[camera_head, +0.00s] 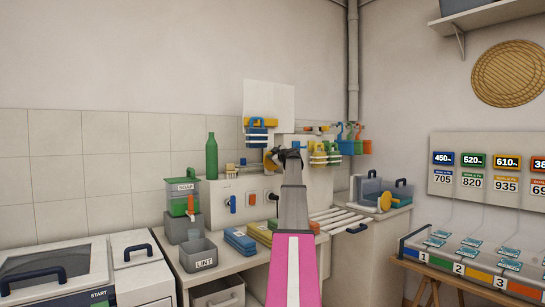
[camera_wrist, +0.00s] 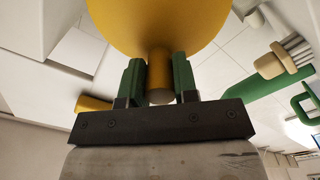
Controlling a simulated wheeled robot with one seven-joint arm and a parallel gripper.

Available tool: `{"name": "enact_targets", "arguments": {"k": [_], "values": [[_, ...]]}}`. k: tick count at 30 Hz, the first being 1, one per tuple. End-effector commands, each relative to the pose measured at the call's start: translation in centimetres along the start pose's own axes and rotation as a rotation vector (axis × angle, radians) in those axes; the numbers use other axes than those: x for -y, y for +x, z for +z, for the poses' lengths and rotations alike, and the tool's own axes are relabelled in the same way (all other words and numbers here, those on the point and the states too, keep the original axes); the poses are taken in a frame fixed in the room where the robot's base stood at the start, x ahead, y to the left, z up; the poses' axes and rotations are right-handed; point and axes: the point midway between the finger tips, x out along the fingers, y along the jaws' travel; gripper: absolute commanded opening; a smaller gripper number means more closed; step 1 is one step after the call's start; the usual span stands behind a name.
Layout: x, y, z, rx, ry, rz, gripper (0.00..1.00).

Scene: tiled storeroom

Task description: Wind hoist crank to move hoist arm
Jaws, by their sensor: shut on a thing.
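The hoist crank shows in the wrist view as a large yellow disc (camera_wrist: 155,22) with a short yellow peg (camera_wrist: 159,75). My gripper (camera_wrist: 158,82) has its two green-padded fingers on either side of the peg, shut on it. In the head view my gripper (camera_head: 284,153) is at the back panel, and part of the yellow crank (camera_head: 268,159) shows at its left. The rest of the crank is hidden by my arm. A yellow bar (camera_head: 262,122) with blue striped pieces is above the gripper; I cannot tell whether it is the hoist arm.
A green bottle (camera_head: 211,156), a brush (camera_wrist: 284,58) and a soap dispenser (camera_head: 184,193) are left of my arm. A grey LINT bin (camera_head: 199,255) is on the counter. Spray bottles (camera_head: 350,138) and a white rack (camera_head: 340,222) are on the right.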

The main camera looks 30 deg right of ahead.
Motion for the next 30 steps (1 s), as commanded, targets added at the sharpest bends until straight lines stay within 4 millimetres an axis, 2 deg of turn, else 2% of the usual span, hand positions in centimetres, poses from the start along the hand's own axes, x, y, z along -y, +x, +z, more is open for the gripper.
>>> {"name": "enact_targets", "arguments": {"k": [19,30], "values": [[-0.6,0.0,0.1,0.001,0.059,0.004,0.04],[-1.8,0.0,0.6,0.001,0.323,0.006,0.04]]}}
